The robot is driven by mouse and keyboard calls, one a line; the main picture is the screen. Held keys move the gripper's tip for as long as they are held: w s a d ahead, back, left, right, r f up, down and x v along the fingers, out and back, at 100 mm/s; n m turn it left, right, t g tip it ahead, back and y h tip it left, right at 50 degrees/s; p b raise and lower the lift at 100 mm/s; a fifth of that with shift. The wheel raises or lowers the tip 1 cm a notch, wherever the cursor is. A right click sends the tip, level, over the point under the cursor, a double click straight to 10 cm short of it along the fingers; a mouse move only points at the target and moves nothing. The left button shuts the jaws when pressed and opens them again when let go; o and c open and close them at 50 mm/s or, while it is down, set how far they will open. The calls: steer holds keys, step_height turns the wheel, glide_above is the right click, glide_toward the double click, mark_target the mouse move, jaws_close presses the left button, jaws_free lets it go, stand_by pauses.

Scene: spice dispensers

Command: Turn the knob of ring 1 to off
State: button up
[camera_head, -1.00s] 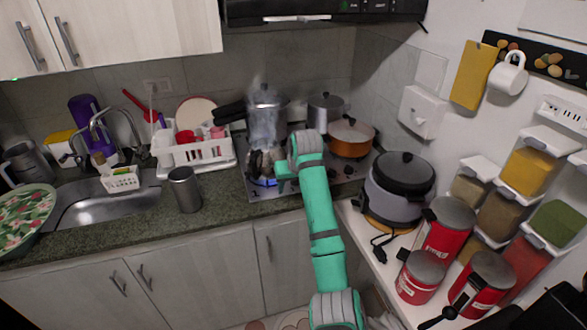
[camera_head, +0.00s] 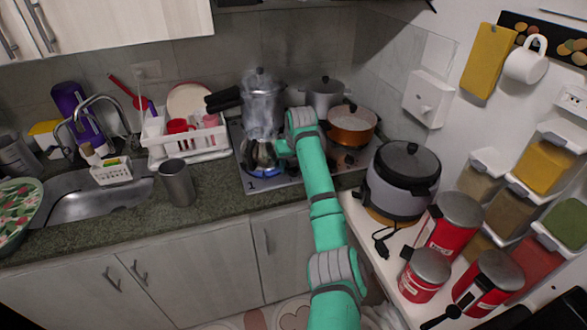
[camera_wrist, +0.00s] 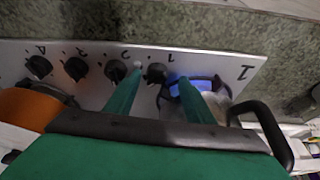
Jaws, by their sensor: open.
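The knob of ring 1 (camera_wrist: 155,73) is a round black knob on the front strip of the silver stove (camera_wrist: 208,58), beside a printed 1, in the wrist view. My gripper (camera_wrist: 158,77) is open, with one green finger on each side of this knob. Whether either finger touches it I cannot tell. Ring 1, beside the large 1, glows blue (camera_wrist: 185,87) under a pot. The blue glow also shows in the head view (camera_head: 268,173), where my arm and gripper cover the knobs.
A black pot handle (camera_wrist: 268,135) rises on the right. A steaming tall pot (camera_head: 262,105) and an orange pan (camera_head: 351,126) stand on the stove.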

steer(key=shift+w+d+f, duration=0.1)
steer(key=shift+w+f, duration=0.15)
steer(key=shift+f, duration=0.2)
steer(key=shift+w+d+f, duration=0.1)
steer(key=shift+w+f, duration=0.1)
steer(key=shift+f, duration=0.25)
steer(key=c, duration=1.1)
steer(key=shift+o, duration=0.2)
steer(key=shift+n, duration=0.3)
steer(key=n+y, duration=0.1)
steer(key=n, duration=0.3)
steer(key=shift+w+d+r+g+y, duration=0.1)
steer(key=shift+w+d+g+y, duration=0.1)
steer(key=shift+g+y, duration=0.2)
steer(key=n+g+y, duration=0.1)
steer(key=n, duration=0.4)
steer(key=shift+w, duration=0.15)
steer(key=shift+n, duration=0.3)
